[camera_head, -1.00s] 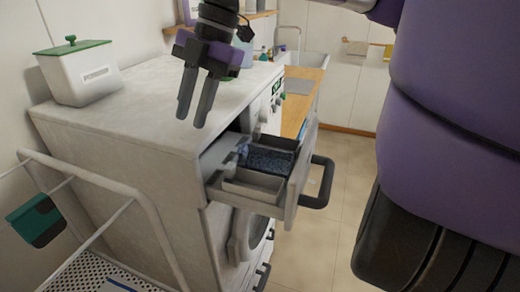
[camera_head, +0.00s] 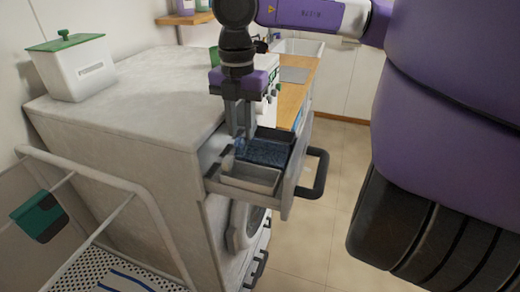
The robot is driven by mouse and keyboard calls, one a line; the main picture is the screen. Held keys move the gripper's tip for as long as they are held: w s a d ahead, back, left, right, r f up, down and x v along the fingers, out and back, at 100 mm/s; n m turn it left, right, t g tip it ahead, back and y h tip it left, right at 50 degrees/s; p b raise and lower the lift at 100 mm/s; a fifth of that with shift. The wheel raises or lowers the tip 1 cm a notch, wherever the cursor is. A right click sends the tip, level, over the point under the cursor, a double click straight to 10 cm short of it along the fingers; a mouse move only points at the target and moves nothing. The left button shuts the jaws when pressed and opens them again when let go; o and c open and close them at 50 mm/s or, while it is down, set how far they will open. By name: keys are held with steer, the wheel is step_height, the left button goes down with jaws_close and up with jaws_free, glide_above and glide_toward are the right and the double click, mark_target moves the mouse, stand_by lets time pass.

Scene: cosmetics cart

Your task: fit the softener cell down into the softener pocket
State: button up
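The pulled-out drawer (camera_head: 289,190) of the white washing machine holds several compartments. A small translucent bluish piece (camera_head: 240,148), which looks like the softener cell, stands at the drawer's left rear. A dark blue speckled fill (camera_head: 264,152) lies in the compartment to its right, and a pale, empty-looking tray (camera_head: 250,178) is at the front. I cannot tell which of these is the softener pocket. My gripper (camera_head: 242,134) points straight down with its fingertips at the top of the bluish piece. Whether the fingers grip it is too small to tell.
A white box with a green lid (camera_head: 72,68) stands on the machine top (camera_head: 130,92). A black handle (camera_head: 316,175) juts from the drawer front. A white rack frame (camera_head: 110,180) with a dark green item (camera_head: 40,213) is at lower left. The floor right of the machine is clear.

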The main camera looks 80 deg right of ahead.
steer(key=shift+f, duration=0.75)
jaws_close()
stand_by(0.9)
